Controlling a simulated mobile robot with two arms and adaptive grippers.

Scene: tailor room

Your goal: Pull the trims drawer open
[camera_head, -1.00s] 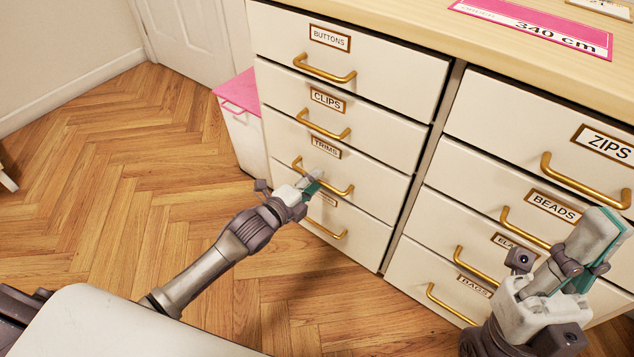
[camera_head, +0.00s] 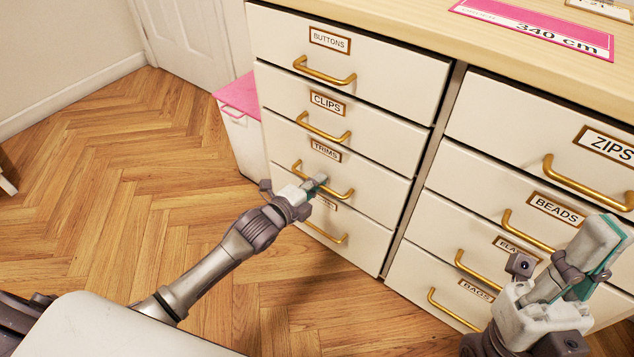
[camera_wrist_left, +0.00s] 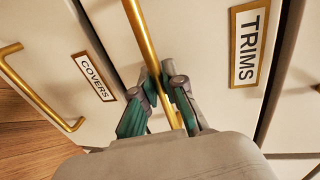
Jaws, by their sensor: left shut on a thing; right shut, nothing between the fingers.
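The trims drawer (camera_head: 371,184) is the third one down in the left column, under the clips drawer, with its front about level with its neighbours. Its label reads TRIMS (camera_head: 325,150), and it also shows in the left wrist view (camera_wrist_left: 249,44). My left gripper (camera_head: 317,184) is shut on the drawer's brass handle (camera_head: 340,194). In the left wrist view the handle bar (camera_wrist_left: 143,36) runs between the two fingers (camera_wrist_left: 160,104). My right gripper (camera_head: 606,250) is shut and empty, in front of the right column of drawers.
Buttons, clips and covers drawers surround it; the covers handle (camera_head: 325,232) is just below my left gripper. Beads (camera_head: 490,190) and other drawers stand to the right. A white bin with a pink lid (camera_head: 240,125) stands left of the cabinet. The wooden floor (camera_head: 150,200) in front is clear.

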